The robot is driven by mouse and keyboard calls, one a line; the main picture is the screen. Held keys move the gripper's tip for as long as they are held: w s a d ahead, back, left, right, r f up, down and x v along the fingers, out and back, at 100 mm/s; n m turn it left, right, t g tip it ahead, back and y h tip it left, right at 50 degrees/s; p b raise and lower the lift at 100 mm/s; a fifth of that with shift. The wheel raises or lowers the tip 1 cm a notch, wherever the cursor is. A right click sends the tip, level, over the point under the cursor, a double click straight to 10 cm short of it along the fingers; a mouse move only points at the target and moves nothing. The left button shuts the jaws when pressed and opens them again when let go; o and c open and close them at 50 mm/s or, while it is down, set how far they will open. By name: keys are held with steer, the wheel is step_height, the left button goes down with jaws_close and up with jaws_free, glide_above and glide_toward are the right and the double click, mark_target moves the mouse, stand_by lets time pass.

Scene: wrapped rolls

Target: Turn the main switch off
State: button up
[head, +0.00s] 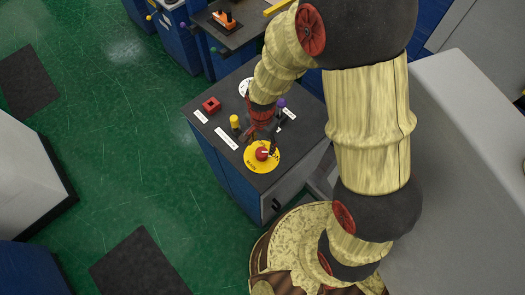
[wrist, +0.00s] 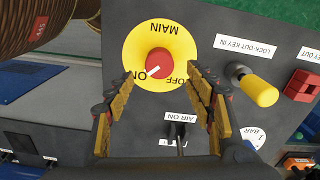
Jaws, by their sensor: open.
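The main switch is a red knob (wrist: 158,62) on a round yellow plate (wrist: 165,32) marked MAIN, ON and OFF. Its white mark points to the lower left, towards ON. In the head view the yellow plate (head: 254,165) and the red knob (head: 262,154) sit near the front corner of the dark panel top. My gripper (wrist: 161,80) is open, with one finger on each side of the plate's lower part in the wrist view. Nothing is between the fingers except the view of the knob; I cannot tell whether they touch it. In the head view my gripper (head: 262,136) is partly hidden.
A yellow lock-out key (wrist: 256,88), a red block (wrist: 302,85), a black AIR ON lever (wrist: 180,130) and a gauge (wrist: 254,137) share the panel. A purple knob (head: 281,103) stands behind my gripper. Green floor (head: 110,130) is open to the left.

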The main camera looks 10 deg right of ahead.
mark_target(262, 152)
steer(key=shift+f+p, duration=0.55)
steer(key=shift+f, duration=3.05)
steer(key=c, duration=0.3)
steer(key=c, duration=0.8)
steer(key=shift+c, duration=0.3)
